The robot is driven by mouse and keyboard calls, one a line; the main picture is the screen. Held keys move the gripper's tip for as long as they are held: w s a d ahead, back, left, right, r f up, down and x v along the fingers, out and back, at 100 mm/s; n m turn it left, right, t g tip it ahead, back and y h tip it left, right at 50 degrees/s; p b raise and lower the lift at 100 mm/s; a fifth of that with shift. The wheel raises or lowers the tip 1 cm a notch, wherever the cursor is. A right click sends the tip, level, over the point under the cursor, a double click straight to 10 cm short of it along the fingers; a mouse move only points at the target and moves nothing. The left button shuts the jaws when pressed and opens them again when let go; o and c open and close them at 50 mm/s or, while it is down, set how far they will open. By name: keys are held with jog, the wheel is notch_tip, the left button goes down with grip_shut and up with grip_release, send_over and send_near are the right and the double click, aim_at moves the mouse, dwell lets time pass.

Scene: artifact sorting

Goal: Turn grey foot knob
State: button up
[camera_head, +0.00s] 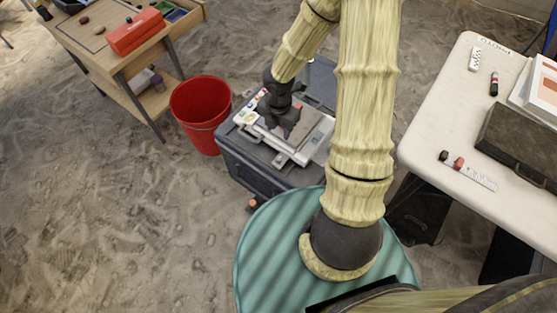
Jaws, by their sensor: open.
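My arm reaches down over a white and grey flat device (306,155) with coloured buttons along its left edge. The device lies on a dark grey case (255,172). My gripper (284,130) is open and points down at the device's top, over its left-middle part. I cannot tell whether the fingers touch it. I cannot make out the grey foot knob; it is too small or hidden by the gripper, the arm or the device's body.
A red bucket (200,115) stands left of the case. A wooden table (110,60) with a red box (135,33) is at the upper left. A white table (425,140) with a dark case (515,143) is on the right. Sandy ground at lower left is mostly clear.

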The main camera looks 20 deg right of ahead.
aim_at(278, 158)
notch_tip(278, 158, down, 17)
jog(key=b, duration=1)
jog(key=shift+f, duration=0.15)
grip_shut()
